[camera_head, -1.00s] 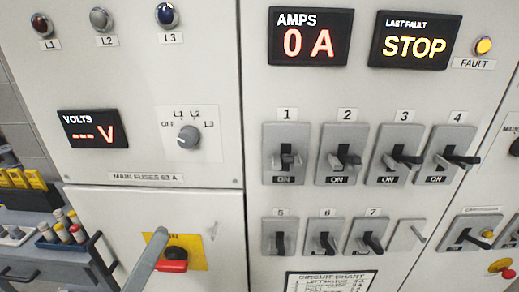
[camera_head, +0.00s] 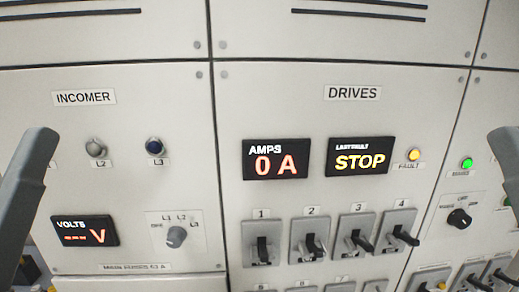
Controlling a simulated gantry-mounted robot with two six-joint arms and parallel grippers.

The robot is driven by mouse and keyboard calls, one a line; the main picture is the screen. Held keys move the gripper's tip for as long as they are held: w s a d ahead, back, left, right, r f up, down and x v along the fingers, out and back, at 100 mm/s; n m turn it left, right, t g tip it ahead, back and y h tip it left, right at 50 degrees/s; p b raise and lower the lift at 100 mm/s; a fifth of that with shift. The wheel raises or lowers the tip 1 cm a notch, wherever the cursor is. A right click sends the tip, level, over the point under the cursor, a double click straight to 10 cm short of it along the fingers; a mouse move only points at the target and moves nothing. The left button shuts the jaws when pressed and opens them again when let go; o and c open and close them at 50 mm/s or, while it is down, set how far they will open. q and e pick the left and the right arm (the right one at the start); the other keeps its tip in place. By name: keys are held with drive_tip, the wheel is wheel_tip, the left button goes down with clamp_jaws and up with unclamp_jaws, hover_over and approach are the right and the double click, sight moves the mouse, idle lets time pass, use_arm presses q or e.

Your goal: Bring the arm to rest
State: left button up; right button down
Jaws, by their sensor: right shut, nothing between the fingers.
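My right gripper (camera_head: 507,160) is at the right edge of the head view, cut off by the frame. It is shut and holds nothing. It stands in front of the right-hand cabinet and I see no contact with the panel. A grey part of my left arm rises at the left edge, in front of the incomer panel (camera_head: 130,125).
The drives panel (camera_head: 235,110) has an AMPS display (camera_head: 276,159) reading 0 A and a fault display (camera_head: 359,156) reading STOP. A lit yellow lamp (camera_head: 414,154) and a lit green lamp (camera_head: 467,163) show. Breaker levers (camera_head: 263,248) stick out below. The space between my arms is clear.

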use_arm(q)
wheel_tip(320, 180, up, 18)
drive_tip(key=p, duration=1.4)
use_arm(e)
wheel_tip(320, 180, up, 18)
drive_tip(key=shift+h, duration=0.3)
